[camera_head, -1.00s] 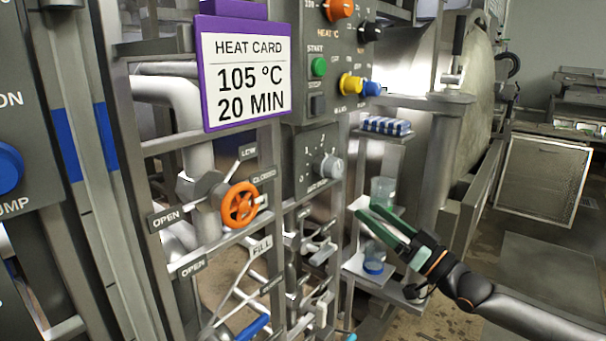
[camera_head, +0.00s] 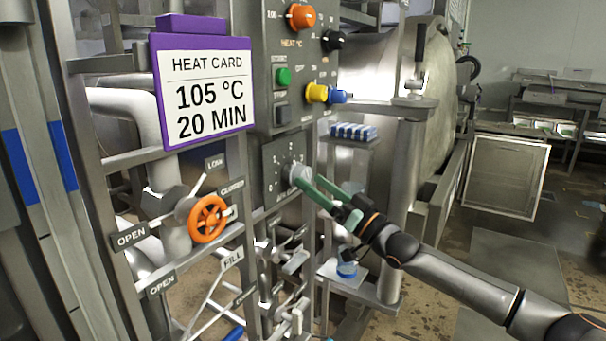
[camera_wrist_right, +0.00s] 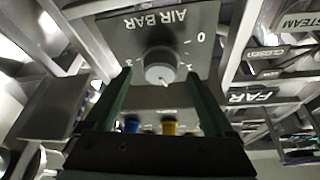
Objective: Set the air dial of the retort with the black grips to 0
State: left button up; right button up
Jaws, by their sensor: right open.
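The air dial is a round grey knob (camera_head: 300,176) on a dark panel (camera_head: 270,172) below the heat controls in the head view. In the right wrist view the knob (camera_wrist_right: 162,66) shows upside down, under the words AIR BAR. Its pale mark points to the picture's lower side, between the 1 and the 3, not at the 0. My right gripper (camera_head: 313,186) is open at the knob. Its green fingers in the wrist view (camera_wrist_right: 158,78) stand on either side of the knob; contact is unclear. A black grip (camera_head: 419,42) stands by the retort (camera_head: 375,75).
Above the dial are a yellow knob (camera_head: 316,93), a blue knob (camera_head: 338,97) and a green button (camera_head: 283,77). An orange valve wheel (camera_head: 208,219) is at the lower left, below the heat card (camera_head: 205,95). A small shelf (camera_head: 350,145) holds blue-and-white items right of the dial.

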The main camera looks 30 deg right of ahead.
aim_at(308, 179)
pick_arm(q)
jog(key=shift+s+a, duration=0.1)
jog(key=shift+a, duration=0.15)
pick_arm(e)
jog(key=shift+x, duration=1.95)
jog(key=shift+c, duration=0.3)
jog(key=c, duration=1.3)
pick_arm(q)
jog(key=shift+d, duration=0.15)
